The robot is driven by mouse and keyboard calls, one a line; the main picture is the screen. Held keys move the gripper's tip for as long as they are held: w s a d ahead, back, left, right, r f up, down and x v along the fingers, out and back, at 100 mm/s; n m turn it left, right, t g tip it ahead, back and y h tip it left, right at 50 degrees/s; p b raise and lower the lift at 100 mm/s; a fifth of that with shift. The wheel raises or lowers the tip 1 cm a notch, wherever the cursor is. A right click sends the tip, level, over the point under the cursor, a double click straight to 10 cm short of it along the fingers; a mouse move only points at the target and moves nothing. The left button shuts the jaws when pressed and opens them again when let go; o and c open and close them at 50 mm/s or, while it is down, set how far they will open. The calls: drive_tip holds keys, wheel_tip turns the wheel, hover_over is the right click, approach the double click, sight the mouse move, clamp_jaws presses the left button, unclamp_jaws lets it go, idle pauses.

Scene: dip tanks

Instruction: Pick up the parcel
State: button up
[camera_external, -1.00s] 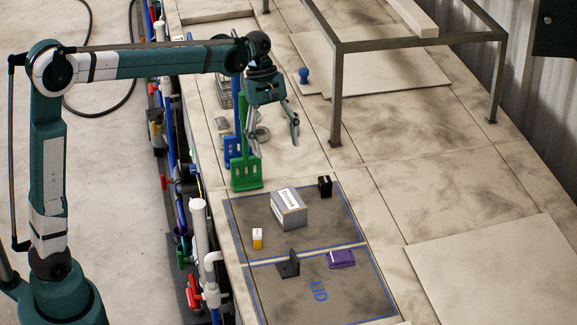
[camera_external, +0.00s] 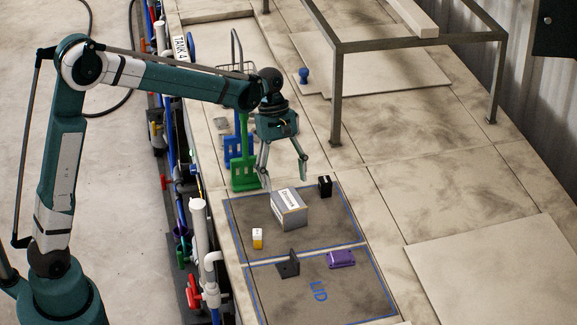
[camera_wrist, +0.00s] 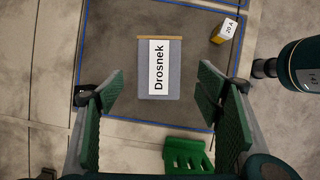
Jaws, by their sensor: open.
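The parcel (camera_external: 289,209) is a grey box with a white label on top. It sits inside the upper blue-outlined square on the worktop. In the wrist view the parcel (camera_wrist: 174,70) shows its label reading "Drosnek" and a tan strip along one edge. My gripper (camera_external: 285,183) is open and empty, above and just behind the parcel in the external view. In the wrist view the parcel lies ahead of and between the two open fingers (camera_wrist: 161,88), not touching them.
A yellow-and-white block (camera_external: 257,239), a black block (camera_external: 325,186), a dark bracket (camera_external: 288,265) and a purple box (camera_external: 341,259) surround the parcel. A metal frame (camera_external: 336,100) stands behind.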

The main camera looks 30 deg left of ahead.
sight(288, 198)
drive_tip(key=shift+x, duration=1.3)
drive_tip(key=shift+x, duration=2.55)
drive_tip(key=shift+w, duration=0.1)
drive_tip(key=shift+f, duration=0.3)
drive_tip(key=c, duration=1.2)
drive_tip(key=shift+o, duration=0.2)
drive_tip(key=shift+r, duration=0.2)
